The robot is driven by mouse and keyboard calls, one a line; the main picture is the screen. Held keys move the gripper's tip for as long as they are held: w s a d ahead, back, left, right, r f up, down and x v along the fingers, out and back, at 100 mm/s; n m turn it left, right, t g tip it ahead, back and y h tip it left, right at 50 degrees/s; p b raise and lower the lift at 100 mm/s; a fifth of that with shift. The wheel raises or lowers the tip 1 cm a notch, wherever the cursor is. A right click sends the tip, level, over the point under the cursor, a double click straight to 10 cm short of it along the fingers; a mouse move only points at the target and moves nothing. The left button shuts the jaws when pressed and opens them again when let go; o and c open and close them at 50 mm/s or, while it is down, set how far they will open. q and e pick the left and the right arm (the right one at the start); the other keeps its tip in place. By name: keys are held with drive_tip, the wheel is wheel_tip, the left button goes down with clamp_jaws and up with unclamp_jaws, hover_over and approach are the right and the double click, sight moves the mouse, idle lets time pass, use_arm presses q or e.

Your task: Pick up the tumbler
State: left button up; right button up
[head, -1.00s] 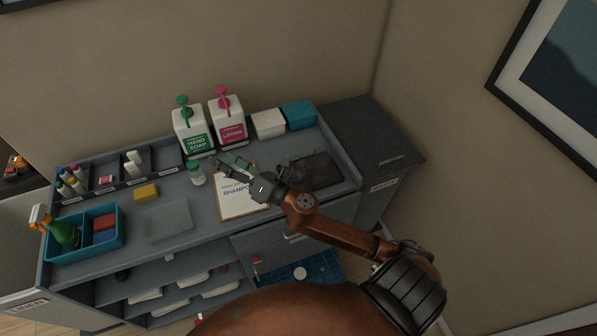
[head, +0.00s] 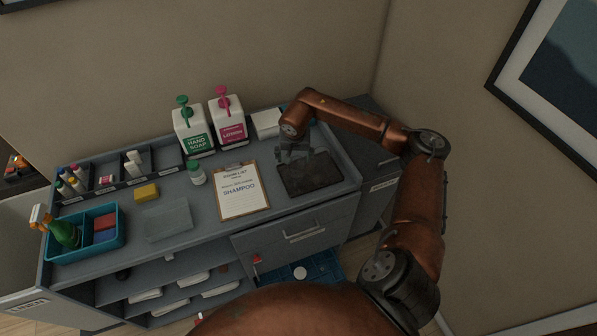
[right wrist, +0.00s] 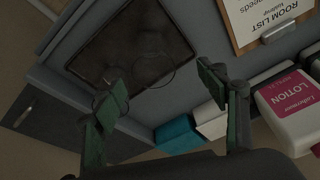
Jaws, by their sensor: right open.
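A dark rectangular mat (head: 312,176) lies on the right part of the counter; it also shows in the right wrist view (right wrist: 118,32). In that view a faint clear round outline (right wrist: 153,70), which looks like the glass tumbler, shows at the mat's edge. Its full shape is hard to make out. My right gripper (head: 294,152) hangs fingers down over the back of the mat. In the right wrist view its green-padded fingers (right wrist: 162,92) are spread wide and the outline lies between and beyond them, not gripped. In the head view I cannot clearly separate the tumbler from the gripper. My left gripper is out of view.
A clipboard (head: 240,195) lies left of the mat. Hand soap (head: 194,132) and lotion (head: 229,120) pumps and a white box (head: 267,123) stand along the back. A raised edge bounds the counter's right side.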

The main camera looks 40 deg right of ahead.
sight(297, 164)
drive_tip(key=p+x, duration=0.1)
drive_tip(key=x, duration=0.3)
drive_tip(key=d+p+x, duration=0.1)
drive_tip(key=x, duration=0.2)
drive_tip(key=shift+s+d+p, duration=0.1)
drive_tip(key=shift+s+p, duration=0.2)
drive_tip(key=shift+w+f, duration=0.1)
drive_tip(key=shift+f, duration=0.15)
drive_tip(key=shift+c, duration=0.5)
drive_tip(key=c, duration=1.2)
drive_tip(key=shift+c, duration=0.5)
drive_tip(key=shift+r, duration=0.15)
